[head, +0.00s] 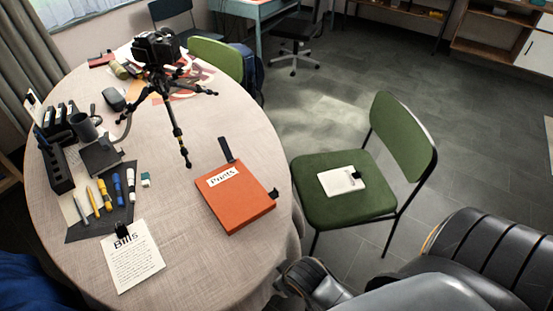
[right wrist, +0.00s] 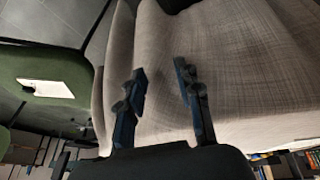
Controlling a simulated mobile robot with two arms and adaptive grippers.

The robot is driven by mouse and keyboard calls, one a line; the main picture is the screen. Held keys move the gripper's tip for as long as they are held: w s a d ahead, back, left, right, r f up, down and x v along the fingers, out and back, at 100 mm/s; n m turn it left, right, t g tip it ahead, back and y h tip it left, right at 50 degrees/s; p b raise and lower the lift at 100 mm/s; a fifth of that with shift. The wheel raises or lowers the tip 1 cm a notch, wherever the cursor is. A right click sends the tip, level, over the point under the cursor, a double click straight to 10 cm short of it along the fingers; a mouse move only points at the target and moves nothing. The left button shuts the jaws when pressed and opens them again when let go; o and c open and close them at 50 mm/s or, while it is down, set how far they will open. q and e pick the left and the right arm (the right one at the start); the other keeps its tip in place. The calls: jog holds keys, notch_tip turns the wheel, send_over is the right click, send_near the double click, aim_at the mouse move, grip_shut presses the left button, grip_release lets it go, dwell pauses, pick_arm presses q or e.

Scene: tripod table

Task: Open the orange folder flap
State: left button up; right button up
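The orange folder (head: 243,209) lies flat on the round table near its right edge, with its cover down. It has a white lettered label (head: 224,176) near its far edge. A black strip (head: 226,150) sticks out at its far edge and a black tab (head: 273,193) at its right corner. My right gripper (right wrist: 160,70) is open and empty in the right wrist view, its fingers apart in front of the hanging tablecloth. My right arm enters the head view at bottom right, away from the folder; its fingertips cannot be made out there. My left gripper is not in view.
A camera on a tripod (head: 177,132) stands behind the folder. Markers (head: 118,187), a Bills sheet (head: 134,257) and a desk organizer (head: 55,160) occupy the left side. A green chair (head: 337,203) holding a white clipboard (head: 340,181) stands right of the table. Tabletop around the folder is mostly clear.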

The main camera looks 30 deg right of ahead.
notch_tip(320, 180, up, 8)
jog(key=w, duration=0.1)
jog(key=w+a+r+n+t+p, duration=0.1)
jog(key=w+r+t, duration=0.5)
jog(key=w+r, duration=0.3)
jog(key=w+a+r+t, duration=0.1)
jog(key=w+r+t, duration=0.45)
jog(key=w, duration=0.55)
jog(key=w+a+r+n+g+y, duration=0.1)
jog(key=a+r+n+g+y, duration=0.1)
jog(key=a+r+n+y, duration=0.45)
jog(key=w+a+r+n+g+y, duration=0.15)
jog(key=a+r+n+y, duration=0.25)
jog(key=a+n+y, duration=0.45)
jog(key=g+h+b, duration=0.3)
jog(key=g+h, duration=0.9)
jog(key=h, duration=0.3)
send_over(276, 190)
notch_tip(276, 190, down, 18)
jog(key=shift+f, duration=0.1)
jog(key=shift+f+b, duration=1.25)
jog(key=shift+f, duration=0.65)
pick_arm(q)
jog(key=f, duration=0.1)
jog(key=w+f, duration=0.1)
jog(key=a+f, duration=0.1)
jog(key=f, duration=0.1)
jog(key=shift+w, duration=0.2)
